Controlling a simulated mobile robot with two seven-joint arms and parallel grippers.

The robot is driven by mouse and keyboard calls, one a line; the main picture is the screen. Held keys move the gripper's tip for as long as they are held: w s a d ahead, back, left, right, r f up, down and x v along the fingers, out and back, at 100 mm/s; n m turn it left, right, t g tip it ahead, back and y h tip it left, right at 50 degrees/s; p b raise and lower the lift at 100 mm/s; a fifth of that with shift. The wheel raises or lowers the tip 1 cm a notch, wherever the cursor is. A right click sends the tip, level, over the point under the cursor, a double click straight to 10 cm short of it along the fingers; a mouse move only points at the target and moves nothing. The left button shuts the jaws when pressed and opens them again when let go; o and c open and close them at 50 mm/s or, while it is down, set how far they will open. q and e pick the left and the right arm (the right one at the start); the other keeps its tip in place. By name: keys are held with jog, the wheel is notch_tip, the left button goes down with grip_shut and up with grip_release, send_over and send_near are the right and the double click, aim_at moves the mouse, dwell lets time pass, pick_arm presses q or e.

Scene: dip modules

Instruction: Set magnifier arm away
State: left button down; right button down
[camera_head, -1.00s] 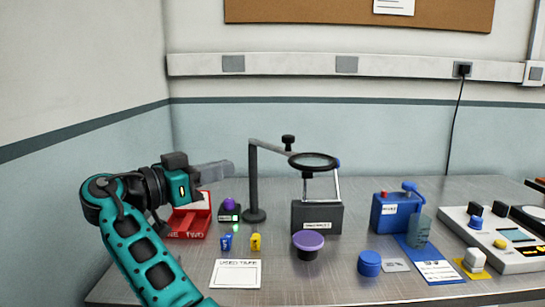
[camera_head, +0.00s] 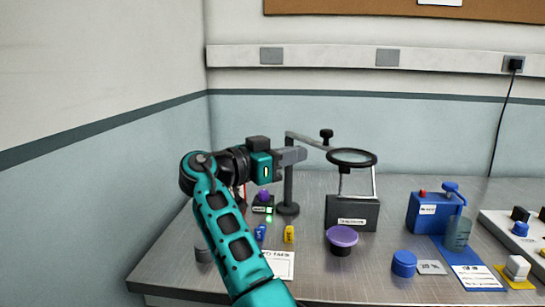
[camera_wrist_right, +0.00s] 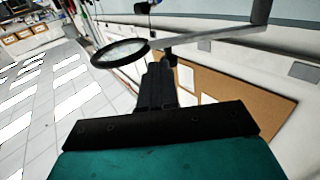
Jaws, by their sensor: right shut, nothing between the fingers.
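The magnifier stands on a dark post (camera_head: 289,185) at the back of the bench. Its grey arm (camera_head: 308,141) reaches right to a black-rimmed round lens (camera_head: 352,157), over a dark grey labelled box. My right gripper (camera_head: 299,155) is shut and empty, pointing right across the upper post in the head view; I cannot tell whether it touches it. In the right wrist view the shut fingers (camera_wrist_right: 158,85) show beside the lens (camera_wrist_right: 120,52) and the magnifier arm (camera_wrist_right: 210,40). My left gripper is not in view.
The dark grey box (camera_head: 350,214) stands under the lens. A purple-topped round item (camera_head: 342,236), small yellow (camera_head: 289,234) and blue (camera_head: 260,233) pieces stand in front. A blue box (camera_head: 428,212) and a blue cylinder (camera_head: 403,263) are at right. My arm hides part of the left bench.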

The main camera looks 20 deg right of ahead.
aim_at(326, 148)
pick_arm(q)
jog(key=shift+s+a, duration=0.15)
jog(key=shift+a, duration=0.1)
pick_arm(e)
jog(key=d, duration=0.5)
jog(key=shift+w+d, duration=0.35)
jog(key=shift+d, duration=0.05)
